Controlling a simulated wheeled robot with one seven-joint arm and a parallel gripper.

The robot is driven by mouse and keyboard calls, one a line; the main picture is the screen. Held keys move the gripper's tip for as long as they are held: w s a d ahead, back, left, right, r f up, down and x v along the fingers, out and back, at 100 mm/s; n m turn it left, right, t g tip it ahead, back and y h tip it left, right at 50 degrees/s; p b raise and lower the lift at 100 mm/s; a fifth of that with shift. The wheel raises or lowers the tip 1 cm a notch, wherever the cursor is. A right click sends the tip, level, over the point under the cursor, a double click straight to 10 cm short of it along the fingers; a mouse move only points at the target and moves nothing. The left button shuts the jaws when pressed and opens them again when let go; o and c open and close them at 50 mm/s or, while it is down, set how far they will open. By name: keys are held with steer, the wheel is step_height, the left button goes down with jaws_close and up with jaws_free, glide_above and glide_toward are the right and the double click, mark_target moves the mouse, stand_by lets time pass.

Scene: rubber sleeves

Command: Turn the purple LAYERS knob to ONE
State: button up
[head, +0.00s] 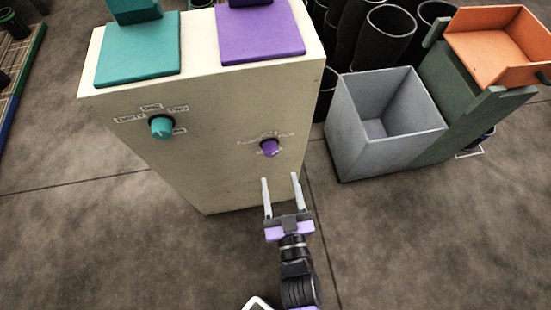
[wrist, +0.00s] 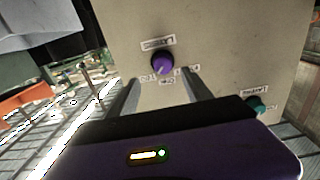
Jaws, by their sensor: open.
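The purple knob (head: 270,148) is on the front face of a cream cabinet (head: 215,140), near its right side, with small white labels around it. In the wrist view the purple knob (wrist: 163,63) shows beyond the fingertips, with a label reading LAYERS beside it; the other labels are too small to read surely. My gripper (head: 281,178) is open and empty in front of the cabinet, just below the knob in the head view. Its two fingers also show in the wrist view (wrist: 158,82), apart from each other. The knob's pointer direction is unclear.
A teal knob (head: 162,127) with labels is left on the same face. Teal (head: 138,52) and purple (head: 260,35) pads lie on top of the cabinet. A grey open bin (head: 387,155) and black tubes (head: 385,40) stand to the right. The floor in front is clear.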

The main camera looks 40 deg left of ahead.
mark_target(271, 154)
steer(key=b+x, duration=0.2)
steer(key=x, duration=0.6)
steer(key=shift+a, duration=0.35)
steer(key=shift+s, duration=0.1)
steer(key=shift+c, duration=0.5)
jaws_close()
